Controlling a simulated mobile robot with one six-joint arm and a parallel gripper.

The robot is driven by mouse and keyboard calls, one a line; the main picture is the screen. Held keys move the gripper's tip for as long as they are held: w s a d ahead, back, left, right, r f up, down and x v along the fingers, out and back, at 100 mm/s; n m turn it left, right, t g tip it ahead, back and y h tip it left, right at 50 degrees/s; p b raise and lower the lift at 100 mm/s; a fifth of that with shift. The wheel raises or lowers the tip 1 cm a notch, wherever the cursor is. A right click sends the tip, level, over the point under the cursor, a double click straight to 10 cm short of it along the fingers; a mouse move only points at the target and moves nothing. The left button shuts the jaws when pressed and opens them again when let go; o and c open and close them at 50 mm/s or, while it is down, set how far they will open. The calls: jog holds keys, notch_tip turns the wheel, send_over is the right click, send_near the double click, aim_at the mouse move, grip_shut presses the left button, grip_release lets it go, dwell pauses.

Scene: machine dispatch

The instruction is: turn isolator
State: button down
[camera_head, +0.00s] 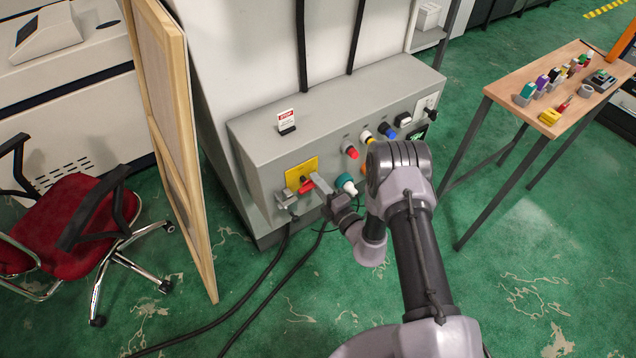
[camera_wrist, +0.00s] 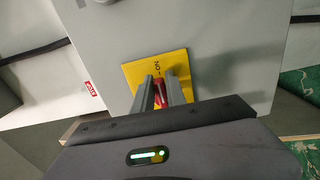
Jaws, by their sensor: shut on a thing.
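The isolator is a red handle on a yellow plate (camera_head: 301,172) at the left end of the grey control box's front. The red handle (camera_head: 307,187) shows beside my gripper (camera_head: 314,185) in the head view. In the wrist view the yellow plate (camera_wrist: 172,66) carries "ON" lettering above the fingers. There my gripper (camera_wrist: 161,88) is shut on the red handle (camera_wrist: 160,92), with a grey finger on each side of it. Part of the handle and of the plate is hidden behind the fingers.
A sign (camera_head: 286,121) stands on top. A wooden-framed panel (camera_head: 172,120) and a red chair (camera_head: 75,210) are left; a table (camera_head: 530,90) is right.

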jog(key=shift+s+a+f, duration=0.25)
jog(key=shift+s+a, duration=0.05)
jog(key=shift+a, duration=0.05)
jog(key=c, duration=1.7)
grip_release()
jog(key=shift+o, duration=1.3)
jog(key=shift+a+r, duration=0.1)
jog(key=shift+a, duration=0.05)
jog(key=shift+w+d+r, duration=0.1)
jog(key=shift+d, duration=0.15)
jog(key=p+v, duration=0.5)
jog(key=v, duration=1.2)
jog(key=shift+d, duration=0.1)
